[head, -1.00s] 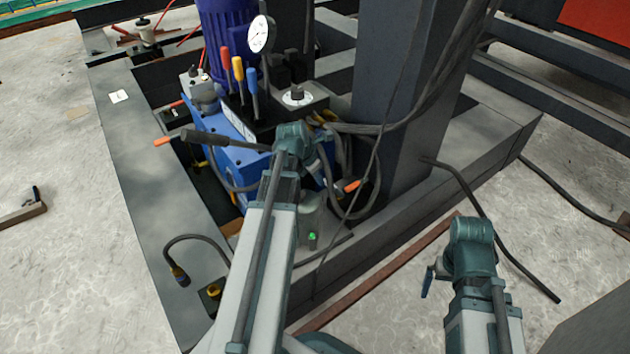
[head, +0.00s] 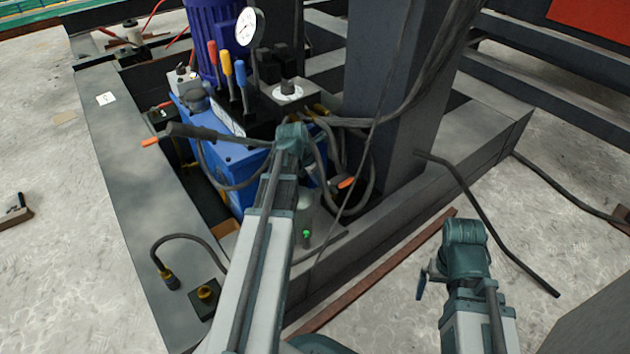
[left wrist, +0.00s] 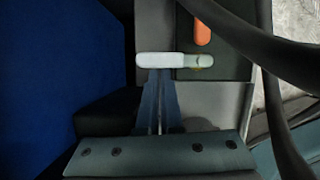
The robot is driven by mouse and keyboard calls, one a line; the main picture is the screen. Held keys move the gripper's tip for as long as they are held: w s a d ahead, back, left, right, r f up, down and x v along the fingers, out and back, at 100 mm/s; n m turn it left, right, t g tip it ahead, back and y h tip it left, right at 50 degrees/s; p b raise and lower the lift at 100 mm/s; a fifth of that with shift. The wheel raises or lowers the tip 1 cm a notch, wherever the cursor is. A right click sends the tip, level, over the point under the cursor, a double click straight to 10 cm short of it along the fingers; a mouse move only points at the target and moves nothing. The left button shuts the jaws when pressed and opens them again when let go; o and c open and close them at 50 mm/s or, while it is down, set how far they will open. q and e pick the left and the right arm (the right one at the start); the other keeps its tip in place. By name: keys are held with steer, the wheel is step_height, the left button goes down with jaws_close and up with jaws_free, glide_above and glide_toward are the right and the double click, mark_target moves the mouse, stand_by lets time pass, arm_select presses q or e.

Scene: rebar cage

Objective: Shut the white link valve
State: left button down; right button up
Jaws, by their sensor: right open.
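The white link valve's handle (left wrist: 175,60) lies crosswise in the left wrist view, just beyond the tips of my left gripper (left wrist: 160,75). The two fingers are close together with only a thin line between them. The tips meet the lower edge of the handle in the picture; I cannot tell whether they touch it. In the head view my left wrist (head: 292,140) is in front of the blue pump unit and hides the white handle. My right gripper (head: 422,285) is open and empty at the lower right, apart from the frame.
An orange handle (left wrist: 202,30) stands just above the white one. Dark hoses (left wrist: 255,40) cross close on the right. The blue tank (left wrist: 60,80) fills the left. In the head view, a steel column (head: 395,100) stands right of the pump; open floor (head: 560,210) lies at right.

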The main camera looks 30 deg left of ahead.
arm_select(q)
steer(key=shift+w+d, duration=0.1)
steer(key=shift+w, duration=0.1)
steer(key=shift+s+d, duration=0.2)
steer(key=shift+s, duration=0.45)
steer(key=shift+s+r, duration=0.1)
steer(key=shift+r, duration=0.05)
